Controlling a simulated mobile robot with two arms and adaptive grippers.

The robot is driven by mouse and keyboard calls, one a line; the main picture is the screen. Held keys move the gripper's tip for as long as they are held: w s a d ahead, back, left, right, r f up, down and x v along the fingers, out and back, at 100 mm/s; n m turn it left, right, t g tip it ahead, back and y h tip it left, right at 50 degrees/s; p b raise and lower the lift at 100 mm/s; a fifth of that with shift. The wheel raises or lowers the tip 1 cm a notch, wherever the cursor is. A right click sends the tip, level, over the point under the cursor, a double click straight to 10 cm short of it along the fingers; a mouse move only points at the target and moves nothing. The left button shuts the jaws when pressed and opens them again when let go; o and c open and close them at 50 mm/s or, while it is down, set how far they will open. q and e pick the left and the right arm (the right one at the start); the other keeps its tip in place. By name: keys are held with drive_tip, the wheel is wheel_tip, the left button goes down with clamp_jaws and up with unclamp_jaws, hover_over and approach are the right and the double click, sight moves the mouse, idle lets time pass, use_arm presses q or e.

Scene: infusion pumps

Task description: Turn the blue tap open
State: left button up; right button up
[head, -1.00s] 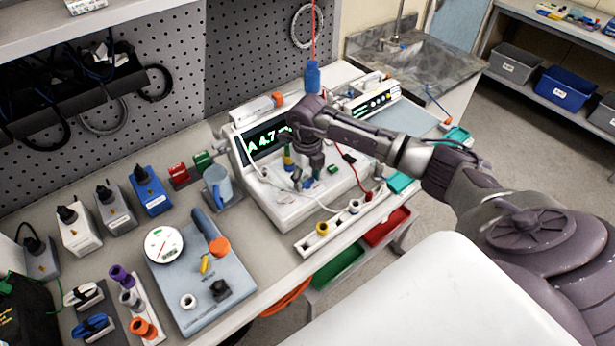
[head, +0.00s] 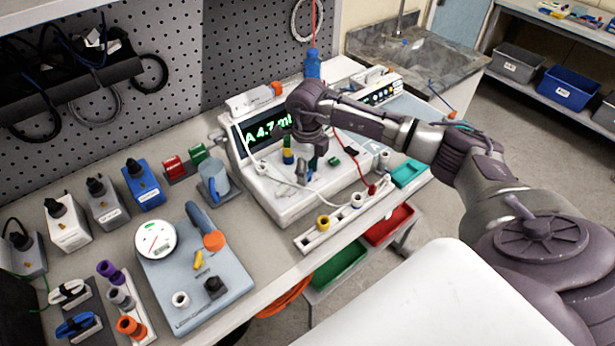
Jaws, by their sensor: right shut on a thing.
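The pump-like device (head: 300,205) stands on the bench with a lit green display (head: 262,133). My right gripper (head: 311,167) reaches down over its sloping top and is shut on a small dark bluish part, which I take to be the blue tap (head: 312,164); the fingers and wrist hide most of it. The tap's turned position cannot be read. My left gripper is not in view.
A white strip with a yellow ring (head: 323,222) lies in front.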

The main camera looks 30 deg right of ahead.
drive_tip(key=n+b, duration=0.3)
drive_tip(key=shift+f, duration=0.1)
drive_tip(key=shift+n+b, duration=0.95)
drive_tip(key=shift+n, duration=0.25)
drive_tip(key=shift+r, duration=0.2)
drive_tip(key=o, duration=1.1)
drive_tip(key=shift+o, duration=0.2)
wheel_tip(320, 180, up, 12)
drive_tip(key=shift+f, duration=0.1)
